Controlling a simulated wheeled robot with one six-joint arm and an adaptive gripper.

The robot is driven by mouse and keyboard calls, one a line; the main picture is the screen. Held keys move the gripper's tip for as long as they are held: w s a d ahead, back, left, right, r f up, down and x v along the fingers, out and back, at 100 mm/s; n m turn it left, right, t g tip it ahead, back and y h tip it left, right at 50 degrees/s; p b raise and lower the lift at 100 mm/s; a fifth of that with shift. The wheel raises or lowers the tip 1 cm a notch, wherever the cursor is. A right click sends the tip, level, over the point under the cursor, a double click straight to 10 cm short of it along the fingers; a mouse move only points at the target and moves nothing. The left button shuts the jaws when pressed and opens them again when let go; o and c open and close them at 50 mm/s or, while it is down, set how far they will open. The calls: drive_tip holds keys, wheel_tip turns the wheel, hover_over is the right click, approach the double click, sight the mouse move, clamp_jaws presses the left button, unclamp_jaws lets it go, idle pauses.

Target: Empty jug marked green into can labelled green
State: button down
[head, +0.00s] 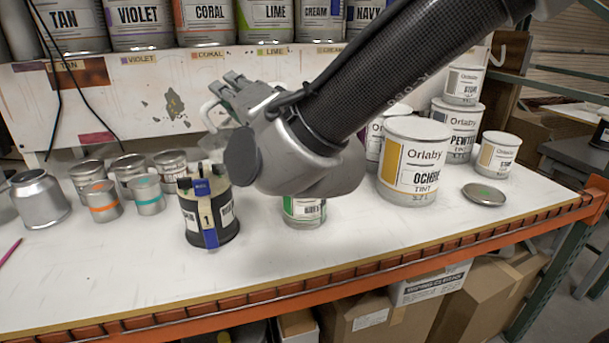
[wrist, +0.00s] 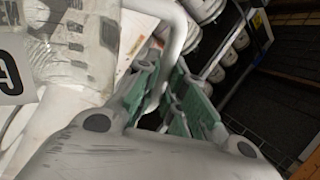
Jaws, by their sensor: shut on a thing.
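My gripper (head: 240,92) is shut on the handle of a pale jug (head: 207,113), over the middle of the bench. In the head view most of the jug is hidden behind my gripper and wrist. In the wrist view the jug (wrist: 65,50) fills the left side, with part of a white label showing a letter like G. Its handle passes between the green finger pads of my gripper (wrist: 178,95). The can with a green band (head: 305,211) stands on the bench below my wrist; its top is hidden and its label is only partly readable.
A black pot marked 1 (head: 208,212) stands left of the green can. An ochre can (head: 412,160) and a loose lid (head: 484,194) are to the right. Labelled cans line the shelf (head: 110,95) behind.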

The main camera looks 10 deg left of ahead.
drive_tip(key=shift+w+d+r+m+t, duration=0.1)
drive_tip(key=shift+w+d+m+t, duration=0.4)
drive_tip(key=shift+m, duration=0.4)
idle(0.6)
